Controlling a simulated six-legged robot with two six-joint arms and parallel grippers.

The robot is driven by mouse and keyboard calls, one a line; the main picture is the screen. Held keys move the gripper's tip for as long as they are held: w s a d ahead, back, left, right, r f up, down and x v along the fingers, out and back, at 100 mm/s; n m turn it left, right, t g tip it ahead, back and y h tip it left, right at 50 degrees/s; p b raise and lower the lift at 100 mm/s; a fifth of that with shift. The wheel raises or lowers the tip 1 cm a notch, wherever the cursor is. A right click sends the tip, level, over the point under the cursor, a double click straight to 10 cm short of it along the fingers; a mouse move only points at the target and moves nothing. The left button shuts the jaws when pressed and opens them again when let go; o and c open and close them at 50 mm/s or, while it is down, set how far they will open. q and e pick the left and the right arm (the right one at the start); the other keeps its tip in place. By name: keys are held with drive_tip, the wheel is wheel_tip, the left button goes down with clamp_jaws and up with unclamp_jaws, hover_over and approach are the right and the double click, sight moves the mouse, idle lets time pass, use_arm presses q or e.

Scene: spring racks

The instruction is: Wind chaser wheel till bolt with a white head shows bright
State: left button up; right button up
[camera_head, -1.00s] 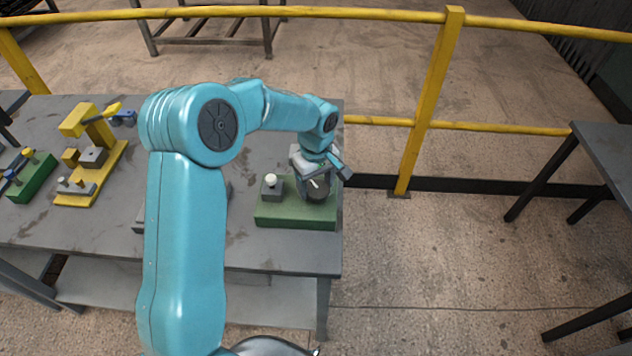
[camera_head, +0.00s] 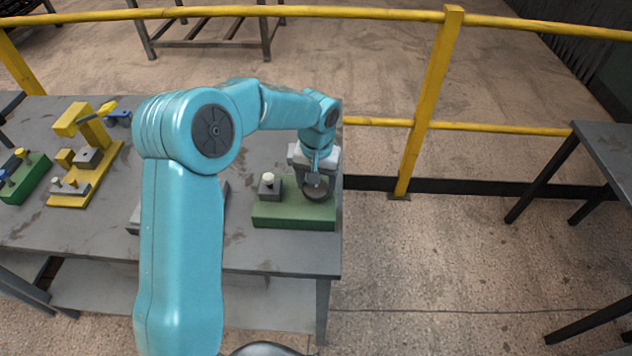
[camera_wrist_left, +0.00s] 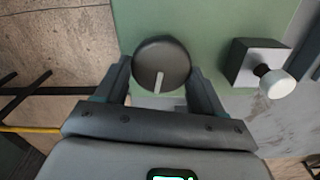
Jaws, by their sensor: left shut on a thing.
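The dark round wheel (camera_head: 314,193) with a light pointer line sits on the right part of a green base (camera_head: 290,217) near the table's right end. In the left wrist view the wheel (camera_wrist_left: 161,65) lies between the two fingers of my left gripper (camera_wrist_left: 160,84), which is shut on it. The bolt with a white head (camera_head: 268,178) stands on a small grey block left of the wheel. It also shows in the left wrist view (camera_wrist_left: 276,82), where its head looks pale white. My right gripper is not in view.
A yellow fixture (camera_head: 88,150) and another green-based fixture (camera_head: 22,178) stand on the left of the grey table (camera_head: 235,250). A yellow railing (camera_head: 432,100) runs behind it. My left arm hides the table's middle.

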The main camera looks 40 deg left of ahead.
sight(318, 186)
use_arm(q)
drive_tip(key=m, duration=0.5)
drive_tip(key=shift+w+d+r+m, duration=0.1)
drive_tip(key=shift+r+m, duration=0.05)
drive_tip(key=shift+m, duration=0.15)
drive_tip(key=shift+d+m, duration=0.1)
drive_tip(key=shift+m, duration=2.2)
drive_tip(key=o, duration=1)
drive_tip(key=shift+o, duration=0.2)
wheel_tip(318, 186, up, 16)
drive_tip(key=shift+r, duration=0.2)
